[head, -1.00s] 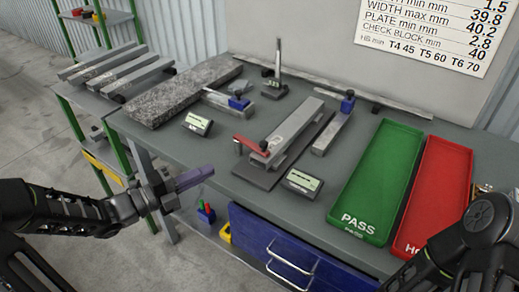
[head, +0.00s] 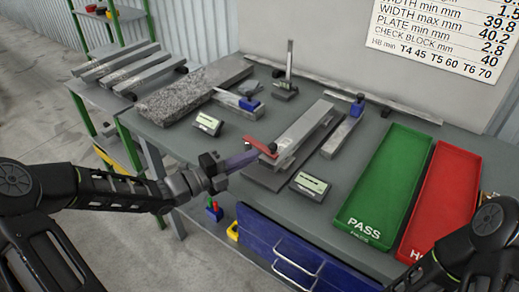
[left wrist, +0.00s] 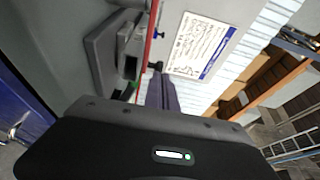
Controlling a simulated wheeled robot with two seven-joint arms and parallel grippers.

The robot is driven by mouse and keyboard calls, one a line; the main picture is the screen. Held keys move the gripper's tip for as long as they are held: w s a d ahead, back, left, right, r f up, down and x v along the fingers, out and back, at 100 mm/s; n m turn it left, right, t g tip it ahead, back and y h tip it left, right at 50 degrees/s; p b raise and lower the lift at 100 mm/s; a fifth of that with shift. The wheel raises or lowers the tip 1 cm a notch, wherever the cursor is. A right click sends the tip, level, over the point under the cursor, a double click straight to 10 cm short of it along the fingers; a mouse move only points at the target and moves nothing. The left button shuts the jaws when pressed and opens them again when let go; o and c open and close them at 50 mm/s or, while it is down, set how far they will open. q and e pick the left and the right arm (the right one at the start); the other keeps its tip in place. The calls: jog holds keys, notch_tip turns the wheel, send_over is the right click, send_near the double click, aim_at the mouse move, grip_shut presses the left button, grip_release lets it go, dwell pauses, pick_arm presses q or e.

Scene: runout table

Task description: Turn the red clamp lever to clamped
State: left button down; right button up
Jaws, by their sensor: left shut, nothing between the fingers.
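The red clamp lever (head: 262,145) is on the near end of a grey clamping fixture (head: 265,179) that holds a long metal bar (head: 302,128). It lies slanted, its far end toward the left. The lever also shows as a thin red strip in the left wrist view (left wrist: 150,38). My left gripper (head: 247,158) is shut and empty, its purple-grey fingers pointing right, close beside the lever's near side. In the left wrist view the fingers (left wrist: 160,92) are together just below the red strip. I cannot tell whether they touch it. My right gripper is outside the view.
Small display units stand on the table left (head: 208,124) and front (head: 311,185) of the fixture. A green PASS tray (head: 390,190) and a red tray (head: 441,200) lie to the right. A granite slab (head: 192,92) and a blue-ended gauge (head: 247,103) are behind left.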

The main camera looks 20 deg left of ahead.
aim_at(270, 149)
pick_arm(q)
jog(key=shift+p+x, duration=0.4)
jog(key=shift+x, duration=1.45)
jog(key=shift+w+d+f+b, duration=0.15)
jog(key=shift+d+f+b, duration=0.15)
jog(key=shift+b, duration=0.65)
jog(key=shift+w+d+b, duration=0.15)
jog(key=shift+b, duration=0.2)
jog(key=shift+d+r, duration=0.1)
jog(key=shift+r, duration=0.2)
